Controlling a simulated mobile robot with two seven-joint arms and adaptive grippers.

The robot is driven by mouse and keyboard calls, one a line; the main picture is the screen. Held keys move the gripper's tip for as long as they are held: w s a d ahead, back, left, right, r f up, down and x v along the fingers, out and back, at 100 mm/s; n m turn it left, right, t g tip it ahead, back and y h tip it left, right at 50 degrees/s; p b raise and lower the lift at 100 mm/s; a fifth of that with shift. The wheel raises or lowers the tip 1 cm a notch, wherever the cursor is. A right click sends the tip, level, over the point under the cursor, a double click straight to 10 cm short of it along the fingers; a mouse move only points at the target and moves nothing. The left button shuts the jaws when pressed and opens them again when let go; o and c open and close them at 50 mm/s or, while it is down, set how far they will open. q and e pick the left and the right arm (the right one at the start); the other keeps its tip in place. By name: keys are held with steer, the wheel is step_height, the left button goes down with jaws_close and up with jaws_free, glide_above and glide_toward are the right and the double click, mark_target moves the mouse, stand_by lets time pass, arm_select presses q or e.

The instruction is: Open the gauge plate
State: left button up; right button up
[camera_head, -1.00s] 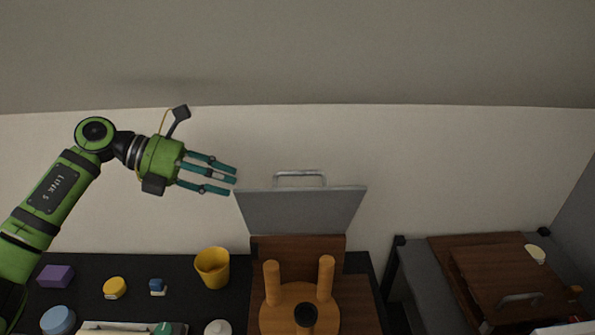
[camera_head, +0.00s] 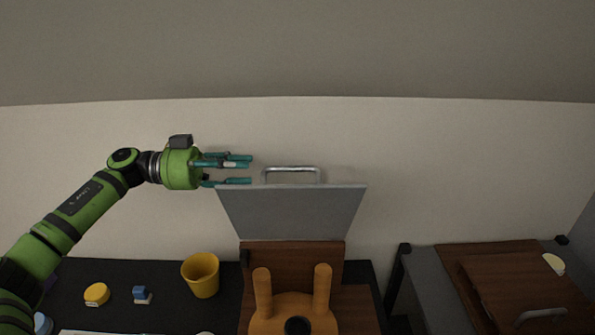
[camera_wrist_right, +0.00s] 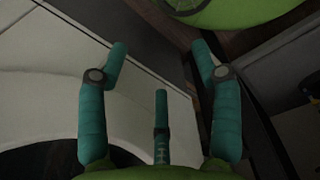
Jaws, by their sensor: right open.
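The gauge plate, which I take to be the grey flat panel (camera_head: 290,212), stands raised above a brown wooden box in the head view. Its metal bar handle (camera_head: 291,170) is on its upper edge. My left gripper (camera_head: 250,170) has its teal fingers spread apart and empty, pointing right. The fingertips are just left of the handle, with a small gap in the picture; whether they touch the plate's upper left corner is unclear. My right gripper (camera_wrist_right: 160,72) is open and empty in the right wrist view, with a dark brown edge beyond its fingers.
An orange stool-like object (camera_head: 293,312) stands in front of the panel. A yellow cup (camera_head: 201,275), a yellow round item (camera_head: 96,294) and a small blue item (camera_head: 141,295) are on the dark desk. A wooden lid with a handle (camera_head: 540,314) is at right.

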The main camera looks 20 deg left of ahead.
mark_target(273, 168)
arm_select(q)
steer(key=p+x, duration=0.2)
steer(key=x, duration=0.1)
steer(key=p+x, duration=0.1)
steer(key=x, duration=0.2)
steer(key=shift+d+r+p, duration=0.1)
steer(key=shift+r+p, duration=0.15)
steer(key=shift+p, duration=0.1)
steer(key=shift+w+d+f, duration=0.1)
steer(key=shift+d+f, duration=0.1)
steer(key=shift+d, duration=0.2)
steer(key=shift+c, duration=0.4)
jaws_close()
